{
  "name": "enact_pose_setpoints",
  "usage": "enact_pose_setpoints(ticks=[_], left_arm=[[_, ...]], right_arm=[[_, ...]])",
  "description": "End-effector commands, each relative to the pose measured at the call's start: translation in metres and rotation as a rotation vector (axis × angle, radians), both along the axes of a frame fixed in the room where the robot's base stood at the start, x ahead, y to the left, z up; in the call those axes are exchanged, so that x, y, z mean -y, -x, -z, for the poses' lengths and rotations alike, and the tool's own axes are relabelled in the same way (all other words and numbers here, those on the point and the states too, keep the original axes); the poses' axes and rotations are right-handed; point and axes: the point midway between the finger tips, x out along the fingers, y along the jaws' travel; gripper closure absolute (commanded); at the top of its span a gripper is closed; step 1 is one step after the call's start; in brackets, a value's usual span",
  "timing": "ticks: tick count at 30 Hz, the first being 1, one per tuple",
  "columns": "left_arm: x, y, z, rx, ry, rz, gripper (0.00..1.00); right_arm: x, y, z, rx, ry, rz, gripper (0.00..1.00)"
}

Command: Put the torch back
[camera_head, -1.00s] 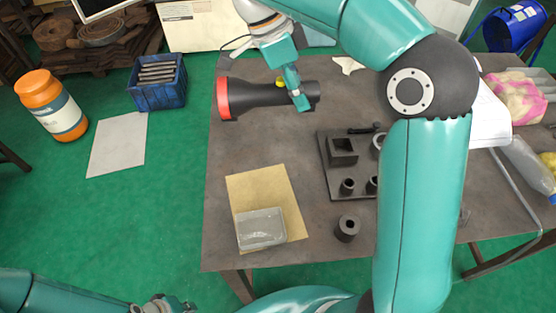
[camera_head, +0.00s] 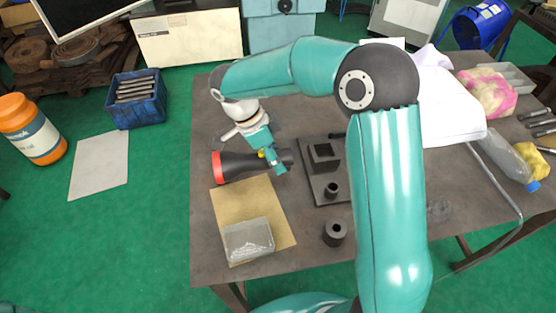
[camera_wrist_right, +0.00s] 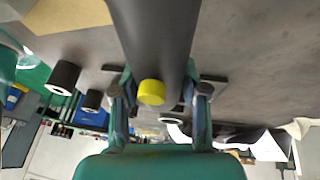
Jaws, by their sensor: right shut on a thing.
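The torch (camera_head: 238,165) is black with a red-orange rim at its wide head, which points left in the head view. My right gripper (camera_head: 275,160) is shut around its narrow body near the right end. In the right wrist view the black torch body (camera_wrist_right: 155,40) with its yellow button (camera_wrist_right: 151,92) lies between the two fingers of the gripper (camera_wrist_right: 160,100). The torch is over the table at the far edge of a tan sheet; whether it touches the table I cannot tell. My left gripper is not in the head view.
On the table (camera_head: 300,255) a grey translucent box (camera_head: 248,241) sits on the tan sheet (camera_head: 278,205). A dark fixture plate (camera_head: 317,187) with a square block stands right of the torch, and a dark ring (camera_head: 334,233) stands in front of it. White paper (camera_head: 450,110) lies further right.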

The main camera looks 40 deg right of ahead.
Motion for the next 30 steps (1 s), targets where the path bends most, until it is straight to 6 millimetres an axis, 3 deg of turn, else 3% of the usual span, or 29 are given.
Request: enact_pose_setpoints(ticks=[4,11,12,16,30], left_arm=[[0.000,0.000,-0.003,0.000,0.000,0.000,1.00],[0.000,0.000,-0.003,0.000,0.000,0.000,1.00],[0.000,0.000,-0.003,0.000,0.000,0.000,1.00],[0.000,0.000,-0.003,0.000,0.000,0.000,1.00],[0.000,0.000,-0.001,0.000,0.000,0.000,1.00]], right_arm=[[0.001,0.000,0.018,-0.002,0.000,-0.001,0.84],[0.000,0.000,0.022,0.000,0.000,0.001,0.84],[0.000,0.000,0.022,-0.001,0.000,0.000,0.53],[0.000,0.000,0.022,-0.001,0.001,0.000,0.31],[-0.002,-0.003,0.014,0.003,0.000,0.000,0.31]])
